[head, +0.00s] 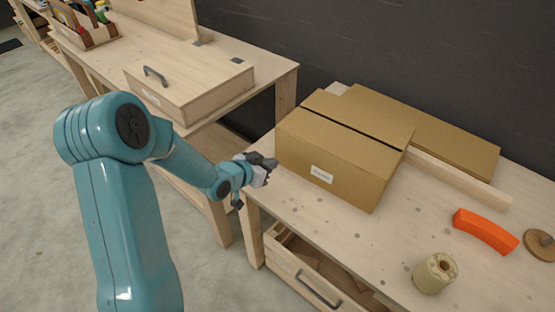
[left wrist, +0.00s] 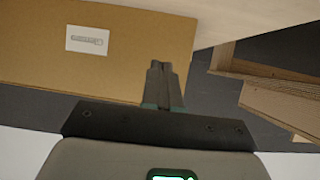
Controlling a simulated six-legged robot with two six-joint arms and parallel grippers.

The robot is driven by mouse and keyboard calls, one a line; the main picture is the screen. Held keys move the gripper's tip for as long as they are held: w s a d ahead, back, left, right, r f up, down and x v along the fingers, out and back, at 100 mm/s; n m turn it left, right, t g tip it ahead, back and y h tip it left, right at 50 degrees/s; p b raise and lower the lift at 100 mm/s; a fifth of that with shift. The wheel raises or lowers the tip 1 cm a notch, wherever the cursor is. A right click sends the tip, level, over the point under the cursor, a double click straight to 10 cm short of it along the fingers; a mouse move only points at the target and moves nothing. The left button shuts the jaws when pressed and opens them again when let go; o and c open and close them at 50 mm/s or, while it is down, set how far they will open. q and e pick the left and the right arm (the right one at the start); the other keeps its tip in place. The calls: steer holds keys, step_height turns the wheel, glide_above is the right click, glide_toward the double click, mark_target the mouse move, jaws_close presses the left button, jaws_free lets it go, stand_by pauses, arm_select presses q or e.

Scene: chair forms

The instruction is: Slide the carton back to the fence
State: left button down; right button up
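The brown carton (head: 342,148) sits upright on the right-hand workbench, a white label on its front and a dark slit between its top flaps. The fence (head: 462,180) is a pale wooden strip behind it; the carton hides its left part, so I cannot tell the gap between them. My left gripper (head: 272,163) is beside the carton's left front edge. In the left wrist view its fingers (left wrist: 160,72) are together with nothing between them, overlapping the carton face (left wrist: 125,60) near its edge. I cannot tell whether they touch it. My right gripper is not in view.
A flat cardboard stack (head: 455,142) lies behind the fence. An orange curved piece (head: 485,232), a tape roll (head: 436,273) and a round wooden piece (head: 540,246) lie to the right. An open drawer (head: 305,278) is below the bench (head: 385,240). A lidded wooden box (head: 190,88) stands on the other bench.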

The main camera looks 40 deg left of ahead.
mark_target(288, 158)
arm_select(q)
steer(key=shift+w+a+f+b, duration=0.15)
steer(key=shift+w+f+b, duration=0.2)
steer(key=shift+f, duration=0.15)
steer(key=x, duration=0.2)
steer(key=b+x, duration=0.1)
steer(key=x, duration=0.1)
steer(key=f+b+x, duration=0.1)
steer(key=x, duration=0.1)
steer(key=shift+s+f, duration=0.2)
steer(key=shift+w+r, duration=0.15)
steer(key=shift+w, duration=1.05)
steer(key=shift+w+d+r, duration=0.1)
steer(key=shift+w+d, duration=0.15)
steer(key=shift+r, duration=0.15)
